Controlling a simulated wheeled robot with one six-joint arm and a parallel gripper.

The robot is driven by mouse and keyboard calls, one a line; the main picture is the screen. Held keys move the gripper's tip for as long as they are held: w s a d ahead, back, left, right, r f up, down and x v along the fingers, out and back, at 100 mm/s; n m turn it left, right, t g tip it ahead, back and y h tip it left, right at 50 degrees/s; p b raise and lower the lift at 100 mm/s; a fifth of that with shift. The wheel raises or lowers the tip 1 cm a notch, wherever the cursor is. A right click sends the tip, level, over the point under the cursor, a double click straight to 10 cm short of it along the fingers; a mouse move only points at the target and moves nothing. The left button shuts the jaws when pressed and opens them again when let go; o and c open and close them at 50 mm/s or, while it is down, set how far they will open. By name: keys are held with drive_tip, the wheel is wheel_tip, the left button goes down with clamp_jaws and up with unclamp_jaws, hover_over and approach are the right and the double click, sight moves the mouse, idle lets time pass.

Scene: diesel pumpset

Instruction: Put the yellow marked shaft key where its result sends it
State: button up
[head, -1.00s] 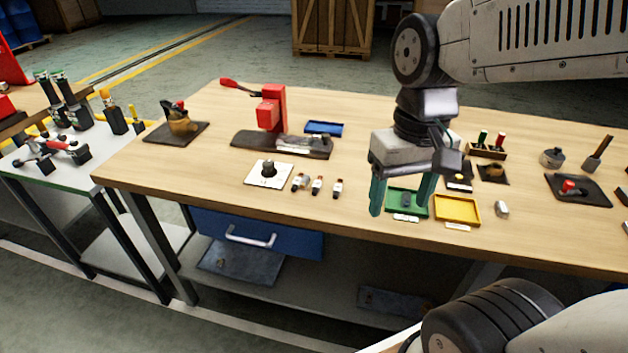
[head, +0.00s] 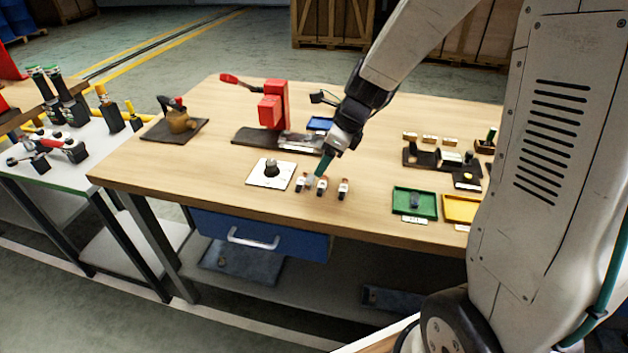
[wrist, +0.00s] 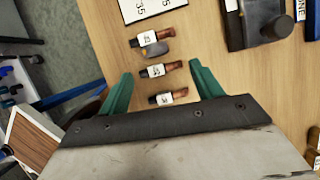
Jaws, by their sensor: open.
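My gripper (head: 322,166) points down over the row of small gauge pieces with white tags, dark ends and copper ends. In the wrist view my gripper (wrist: 163,84) is open, with one tagged piece (wrist: 160,70) between its green fingers and nothing clearly held. A darker grey key-like piece (head: 415,200) lies in the green tray (head: 400,208). The yellow tray (head: 460,208) stands beside it, partly hidden by my arm.
A white plate with a dark knob (head: 270,168) lies left of the tagged pieces. The red press (head: 272,108) on its dark base and a blue tray (head: 319,124) stand behind. The front table strip between the tagged pieces and green tray is clear.

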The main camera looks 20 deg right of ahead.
sight(311, 180)
drive_tip(key=x, duration=0.3)
drive_tip(key=a+x, duration=0.1)
drive_tip(key=x, duration=0.2)
drive_tip(key=shift+s+r, duration=0.15)
drive_tip(key=shift+f, duration=0.5)
drive_tip(key=c, duration=1.2)
drive_tip(key=shift+r, duration=0.1)
